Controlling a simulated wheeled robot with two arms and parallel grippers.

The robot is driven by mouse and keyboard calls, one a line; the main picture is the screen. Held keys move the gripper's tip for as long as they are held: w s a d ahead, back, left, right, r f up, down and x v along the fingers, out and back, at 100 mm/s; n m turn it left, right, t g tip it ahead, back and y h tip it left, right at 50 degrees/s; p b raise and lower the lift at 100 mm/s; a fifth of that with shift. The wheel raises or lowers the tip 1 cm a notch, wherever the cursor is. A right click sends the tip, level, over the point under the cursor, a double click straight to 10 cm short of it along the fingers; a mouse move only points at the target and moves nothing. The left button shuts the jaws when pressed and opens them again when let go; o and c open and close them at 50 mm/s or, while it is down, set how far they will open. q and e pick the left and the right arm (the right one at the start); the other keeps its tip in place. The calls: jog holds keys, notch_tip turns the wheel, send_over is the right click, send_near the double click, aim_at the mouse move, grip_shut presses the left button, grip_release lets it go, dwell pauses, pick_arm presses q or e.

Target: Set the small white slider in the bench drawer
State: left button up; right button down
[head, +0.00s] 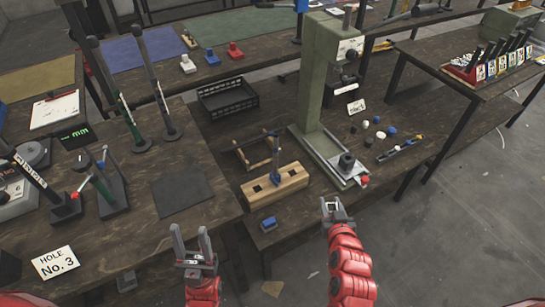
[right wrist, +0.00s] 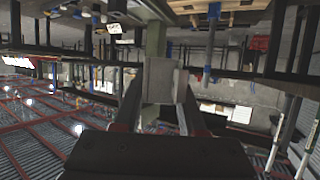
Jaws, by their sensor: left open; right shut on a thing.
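My right gripper (head: 335,208) is shut on a small pale grey block, held in the air at the bench's front edge. The block (right wrist: 159,80) sits between the fingers in the right wrist view; I cannot tell whether it is the small white slider. A white knobbed piece (head: 187,64) stands on the back bench beside a blue one (head: 211,57) and a red one (head: 235,50). Another small blue piece (head: 268,223) lies near the front edge, left of my right gripper. My left gripper (head: 192,241) is open and empty, before the left bench. I cannot make out a drawer.
A green press (head: 326,85) stands on the middle bench. A wooden block (head: 275,186) and a black crate (head: 227,97) are nearby. Tall levers (head: 155,85) rise from the left bench, with a "HOLE No. 3" card (head: 55,262) at its front. The floor at right is clear.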

jog(key=w+a+n+y+b, duration=0.1)
jog(key=w+a+b, duration=0.3)
jog(key=w, duration=0.5)
notch_tip(320, 180, up, 12)
jog(key=r+n+g+y+b, duration=0.1)
jog(key=n+g+y+b, duration=0.1)
jog(key=n+y+b, duration=0.35)
send_over(277, 163)
jog(key=w, duration=0.2)
jog(key=shift+w+a+r+m+b, duration=0.1)
jog(key=shift+a+r+m+b, duration=0.05)
jog(key=shift+a+m+b, duration=0.15)
jog(key=shift+w+a+r+m+b, duration=0.1)
jog(key=shift+a+b, duration=0.1)
jog(key=shift+a, duration=0.15)
jog(key=shift+f, duration=0.1)
notch_tip(277, 163, down, 24)
jog(key=shift+r+b, duration=0.15)
jog(key=shift+b, duration=0.55)
notch_tip(277, 163, down, 4)
jog(key=shift+b, duration=0.8)
jog(key=shift+r, duration=0.1)
